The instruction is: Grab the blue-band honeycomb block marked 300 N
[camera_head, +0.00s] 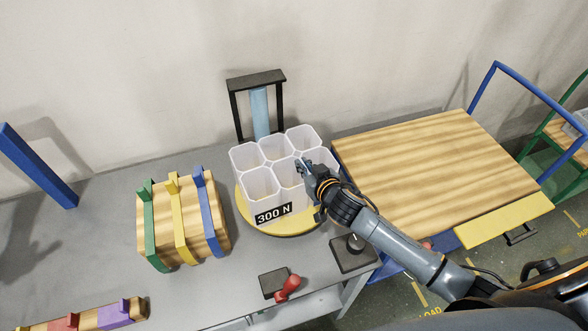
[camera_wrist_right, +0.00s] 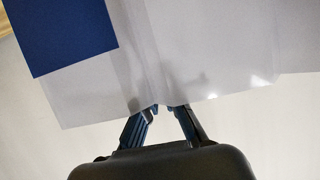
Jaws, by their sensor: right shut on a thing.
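The honeycomb block (camera_head: 262,185) is a cluster of several white, open-topped hexagonal cells with a black "300 N" label on its front. It stands upright on a round yellow plate (camera_head: 283,231). In the right wrist view, its pale wall (camera_wrist_right: 215,50) fills the top, with a blue patch at upper left. My right gripper (camera_head: 306,166) reaches in from the right at the block's top. Its fingers (camera_wrist_right: 163,112) are shut on the block's wall; the exact contact is partly hidden. My left gripper is not in view.
A black frame (camera_head: 257,75) with a light-blue strip stands behind the block. A wooden block with green, yellow and blue bands (camera_head: 187,232) is to the left. A red-handled stamp (camera_head: 288,288) lies in front. A wood-topped cart (camera_head: 430,165) stands at right.

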